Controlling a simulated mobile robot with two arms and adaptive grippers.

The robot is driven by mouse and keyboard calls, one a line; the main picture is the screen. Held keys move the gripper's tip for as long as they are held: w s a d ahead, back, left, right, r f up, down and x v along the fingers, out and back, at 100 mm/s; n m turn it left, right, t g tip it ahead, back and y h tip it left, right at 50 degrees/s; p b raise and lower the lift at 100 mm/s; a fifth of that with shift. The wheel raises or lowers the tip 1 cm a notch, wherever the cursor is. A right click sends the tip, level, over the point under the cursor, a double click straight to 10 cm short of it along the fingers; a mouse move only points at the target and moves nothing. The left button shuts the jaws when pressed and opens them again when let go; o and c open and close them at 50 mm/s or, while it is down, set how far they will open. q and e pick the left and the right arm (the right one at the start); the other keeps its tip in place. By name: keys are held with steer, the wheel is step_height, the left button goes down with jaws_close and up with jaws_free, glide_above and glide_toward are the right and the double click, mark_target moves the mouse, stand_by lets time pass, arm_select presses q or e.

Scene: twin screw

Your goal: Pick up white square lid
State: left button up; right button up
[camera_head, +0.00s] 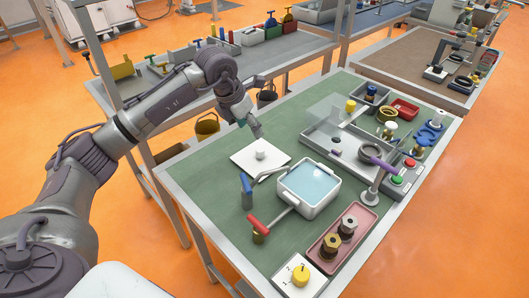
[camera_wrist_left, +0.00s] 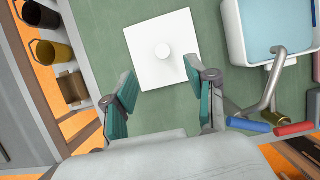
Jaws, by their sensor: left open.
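The white square lid (camera_head: 246,162) lies flat on the green work table, left of the white basin, with a round knob at its middle. In the left wrist view the lid (camera_wrist_left: 148,63) and its knob (camera_wrist_left: 162,51) lie ahead of my fingers. My left gripper (camera_head: 252,127) hangs above and behind the lid in the head view, apart from it. In the left wrist view my left gripper (camera_wrist_left: 160,98) is open and empty, its two teal fingertips spread beyond the lid's near edge. My right gripper is not in view.
The white basin (camera_head: 332,193) with blue liquid stands right of the lid. Yellow and black buckets hang off the left side.

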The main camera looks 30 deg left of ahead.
arm_select(q)
steer(key=p, duration=0.1)
glide_above(260, 149)
steer(key=s, duration=0.2)
steer(key=f, duration=0.5)
steer(key=shift+a+f, duration=0.15)
steer(key=shift+a, duration=0.15)
steer(key=shift+w+f, duration=0.25)
steer(key=p+x, duration=0.2)
steer(key=shift+f, duration=0.35)
steer(key=shift+x, duration=1.1)
steer(key=shift+w+f, duration=0.1)
steer(key=shift+f, duration=0.1)
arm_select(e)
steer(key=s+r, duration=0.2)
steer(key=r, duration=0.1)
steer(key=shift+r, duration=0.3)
arm_select(q)
steer(key=shift+c, duration=0.7)
jaws_close()
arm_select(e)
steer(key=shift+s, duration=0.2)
